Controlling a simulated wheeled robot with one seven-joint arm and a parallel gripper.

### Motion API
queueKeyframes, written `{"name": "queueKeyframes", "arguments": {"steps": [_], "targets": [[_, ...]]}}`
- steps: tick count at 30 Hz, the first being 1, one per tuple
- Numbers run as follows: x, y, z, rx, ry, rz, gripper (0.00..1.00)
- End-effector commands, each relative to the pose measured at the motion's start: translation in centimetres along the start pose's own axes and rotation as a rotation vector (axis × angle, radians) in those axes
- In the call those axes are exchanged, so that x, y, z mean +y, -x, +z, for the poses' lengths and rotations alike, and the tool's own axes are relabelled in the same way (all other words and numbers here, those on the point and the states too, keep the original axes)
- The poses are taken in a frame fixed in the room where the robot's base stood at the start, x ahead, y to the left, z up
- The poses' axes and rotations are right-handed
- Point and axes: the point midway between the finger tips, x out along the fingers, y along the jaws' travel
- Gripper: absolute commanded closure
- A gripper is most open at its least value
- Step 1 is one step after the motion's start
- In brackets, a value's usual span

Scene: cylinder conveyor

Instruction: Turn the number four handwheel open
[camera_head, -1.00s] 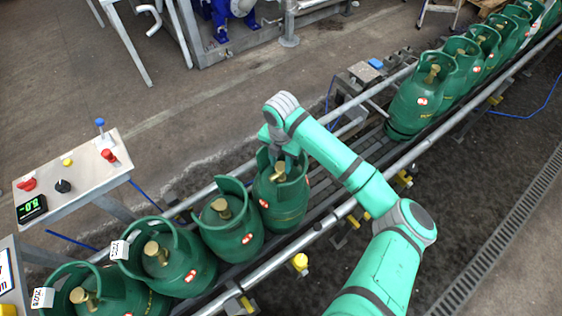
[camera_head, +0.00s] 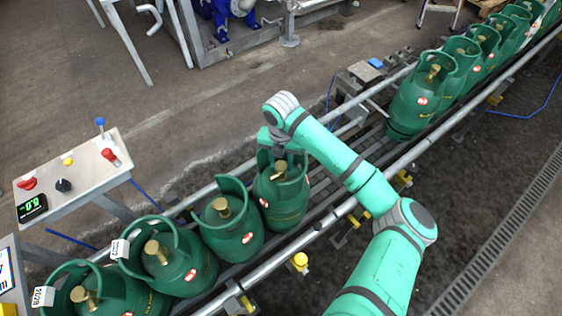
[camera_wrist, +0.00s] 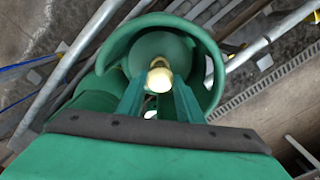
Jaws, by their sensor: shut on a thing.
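The fourth green gas cylinder from the left (camera_head: 281,200) stands upright on the conveyor, with a brass handwheel (camera_head: 281,168) on its valve inside the collar. My gripper (camera_head: 279,158) reaches down into this collar from above and is shut on the handwheel. In the wrist view my two fingers (camera_wrist: 159,88) lie on either side of the brass handwheel (camera_wrist: 160,76), inside the round green collar. The fingertip contact is partly hidden in the head view.
Several green cylinders (camera_head: 233,230) stand close on the left; more (camera_head: 415,105) stand up the line after a gap. Metal guide rails (camera_head: 330,222) flank the conveyor. A control panel (camera_head: 75,185) with a green display is at left.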

Motion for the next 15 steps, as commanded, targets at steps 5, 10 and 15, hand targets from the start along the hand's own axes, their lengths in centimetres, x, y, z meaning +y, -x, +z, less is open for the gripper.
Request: {"name": "queueKeyframes", "arguments": {"steps": [5, 10, 15], "targets": [[-0.04, 0.01, -0.13, 0.004, 0.001, -0.001, 0.48], [-0.05, -0.01, -0.1, 0.003, 0.0, -0.001, 0.48], [-0.04, 0.48, -0.07, 0.002, 0.0, 0.0, 0.48]]}}
